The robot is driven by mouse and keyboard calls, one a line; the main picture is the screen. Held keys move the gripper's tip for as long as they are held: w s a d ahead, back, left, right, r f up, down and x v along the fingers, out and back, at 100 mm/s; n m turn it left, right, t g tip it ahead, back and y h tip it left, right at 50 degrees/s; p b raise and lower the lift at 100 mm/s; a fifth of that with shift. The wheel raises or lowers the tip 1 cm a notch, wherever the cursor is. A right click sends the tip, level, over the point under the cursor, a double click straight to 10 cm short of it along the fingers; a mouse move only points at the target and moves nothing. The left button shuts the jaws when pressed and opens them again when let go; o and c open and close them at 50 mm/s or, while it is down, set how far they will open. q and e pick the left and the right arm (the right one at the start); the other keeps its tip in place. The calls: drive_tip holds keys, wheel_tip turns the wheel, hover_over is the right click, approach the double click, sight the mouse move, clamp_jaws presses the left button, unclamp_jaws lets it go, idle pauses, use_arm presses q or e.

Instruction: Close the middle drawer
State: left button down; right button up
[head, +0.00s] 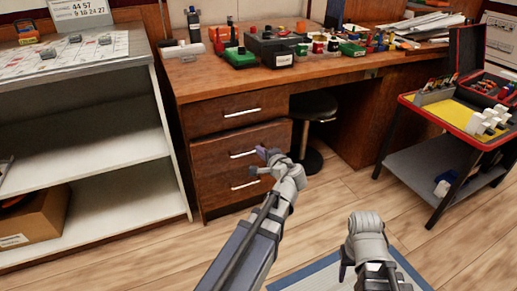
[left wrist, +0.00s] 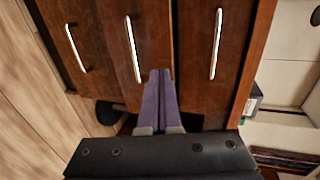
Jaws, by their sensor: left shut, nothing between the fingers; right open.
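The wooden desk has a stack of three drawers with pale bar handles. The middle drawer (head: 222,157) is between the top drawer (head: 205,119) and the bottom drawer (head: 215,193). In the left wrist view the picture is turned sideways, and the middle drawer (left wrist: 112,40) has its handle left of my fingers. My left gripper (head: 262,157) is shut and empty in front of the middle drawer's right part. Its purple fingers (left wrist: 160,80) point at the front; contact is unclear. My right gripper (head: 365,232) is open, low over the floor.
A black stool (head: 314,108) stands under the desk, right of the drawers. A white shelf unit (head: 120,150) stands left. A cart (head: 450,165) with a yellow-lined top stands right. The desk top holds many small parts. The floor before the drawers is clear.

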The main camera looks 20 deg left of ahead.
use_arm(q)
drive_tip(key=b, duration=0.3)
approach(243, 132)
wheel_tip(243, 132, down, 4)
drive_tip(key=w+a, duration=0.1)
drive_tip(key=shift+w+a+r+p, duration=0.15)
drive_tip(key=shift+w+a+p, duration=0.1)
drive_tip(key=shift+w+a, duration=0.25)
drive_tip(key=shift+w+a+r+p, duration=0.2)
drive_tip(key=shift+w+a, duration=0.25)
drive_tip(key=shift+a, duration=0.1)
drive_tip(key=shift+w+a, duration=0.4)
drive_tip(key=shift+a, duration=0.1)
drive_tip(key=w+a, duration=0.3)
drive_tip(key=shift+a, duration=0.35)
drive_tip(key=shift+w+r, duration=0.1)
